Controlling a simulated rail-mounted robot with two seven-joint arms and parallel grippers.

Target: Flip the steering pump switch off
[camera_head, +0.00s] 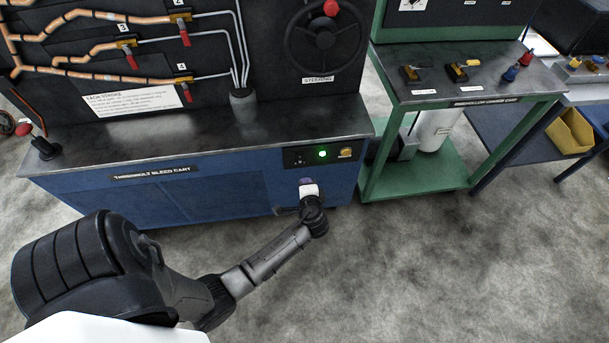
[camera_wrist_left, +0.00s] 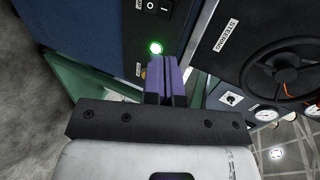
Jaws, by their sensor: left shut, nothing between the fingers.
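The black control panel (camera_head: 334,156) is on the front of the blue bleed cart (camera_head: 200,190), near its right end. A small black rocker switch (camera_head: 299,159) sits at the panel's left, and a green lamp (camera_head: 322,154) glows beside it. In the left wrist view the switch (camera_wrist_left: 158,6), marked with a circle and a bar, is at the top edge, partly cut off. The lit lamp (camera_wrist_left: 154,47) is just below it. My left gripper (camera_head: 306,182) is just below the panel; its purple fingers (camera_wrist_left: 166,65) are shut and empty, apart from the switch. My right gripper is out of view.
A yellow knob (camera_head: 346,153) is at the panel's right. A steering wheel (camera_head: 325,38) with a red knob stands above the cart top. A green table (camera_head: 470,75) is close on the right. The floor in front (camera_head: 430,260) is clear.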

